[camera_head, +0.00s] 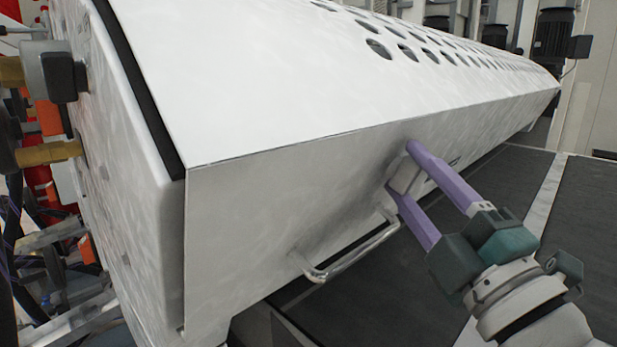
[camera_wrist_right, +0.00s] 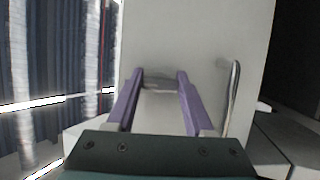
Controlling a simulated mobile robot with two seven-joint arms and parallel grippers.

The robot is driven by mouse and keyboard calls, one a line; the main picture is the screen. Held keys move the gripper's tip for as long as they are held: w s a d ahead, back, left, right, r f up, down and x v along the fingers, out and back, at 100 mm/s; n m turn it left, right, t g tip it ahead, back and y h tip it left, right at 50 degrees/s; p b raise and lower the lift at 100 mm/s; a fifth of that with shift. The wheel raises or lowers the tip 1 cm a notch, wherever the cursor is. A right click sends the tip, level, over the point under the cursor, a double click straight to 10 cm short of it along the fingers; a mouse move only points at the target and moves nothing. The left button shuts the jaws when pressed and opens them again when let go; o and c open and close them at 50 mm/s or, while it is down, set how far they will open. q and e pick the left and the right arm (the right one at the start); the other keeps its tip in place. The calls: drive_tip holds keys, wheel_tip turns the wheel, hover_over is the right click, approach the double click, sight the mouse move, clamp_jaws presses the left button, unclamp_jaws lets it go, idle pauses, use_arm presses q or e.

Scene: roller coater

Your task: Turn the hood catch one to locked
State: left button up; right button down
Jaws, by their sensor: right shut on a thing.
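The white hood (camera_head: 300,190) of the roller coater fills much of the head view, with a long slanted front face. The hood catch (camera_head: 404,178), a small pale part on that face, sits between the purple fingers of my right gripper (camera_head: 402,168). The fingers are shut on it and partly hide it. In the right wrist view the catch (camera_wrist_right: 158,84) shows between the two fingertips, against the pale hood face. I cannot make out its exact turn angle. My left gripper is not in view.
A bent metal handle (camera_head: 350,248) stands out from the hood face, left of and below my right gripper. It also shows right of the fingers in the wrist view (camera_wrist_right: 232,95). Dark floor panels (camera_head: 510,195) lie right of the hood. Brass fittings (camera_head: 48,153) and cables are at the left.

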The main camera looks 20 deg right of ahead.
drive_tip(key=shift+c, duration=1.4)
unclamp_jaws()
drive_tip(key=b+v, duration=0.2)
drive_tip(key=v, duration=0.8)
drive_tip(key=shift+b, duration=0.35)
